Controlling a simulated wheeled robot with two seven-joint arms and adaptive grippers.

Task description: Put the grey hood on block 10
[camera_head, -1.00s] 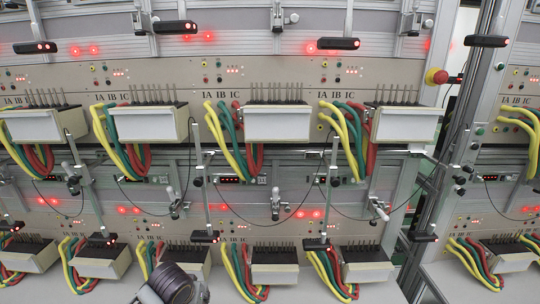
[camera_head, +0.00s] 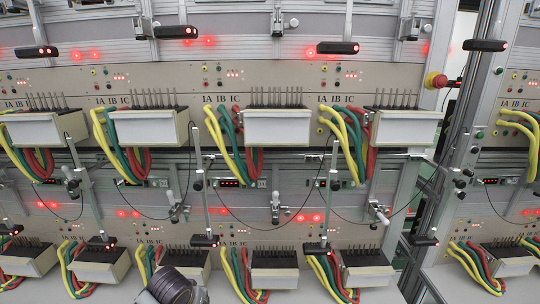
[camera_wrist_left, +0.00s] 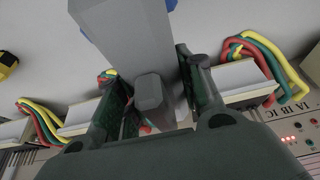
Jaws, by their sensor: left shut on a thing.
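My left gripper (camera_wrist_left: 152,95) shows in the left wrist view, shut on the grey hood (camera_wrist_left: 122,32). The dark fingers stand on either side of a small raised grey part of it. Several terminal blocks with white fronts, black tops and upright pins stand in two rows in the head view, such as one in the upper row (camera_head: 277,128) and one in the lower row (camera_head: 274,275). I see no block numbers, so I cannot tell which is block 10. The hood is not visible in the head view. My right gripper is not in view.
Yellow, green and red cables (camera_head: 340,140) hang left of the blocks. Upright rods with small clamps and black sensor bars (camera_head: 337,47) stand before the panels. A red emergency button (camera_head: 436,80) is at the right. Grey shelf surface is bare at the lower right (camera_head: 445,280).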

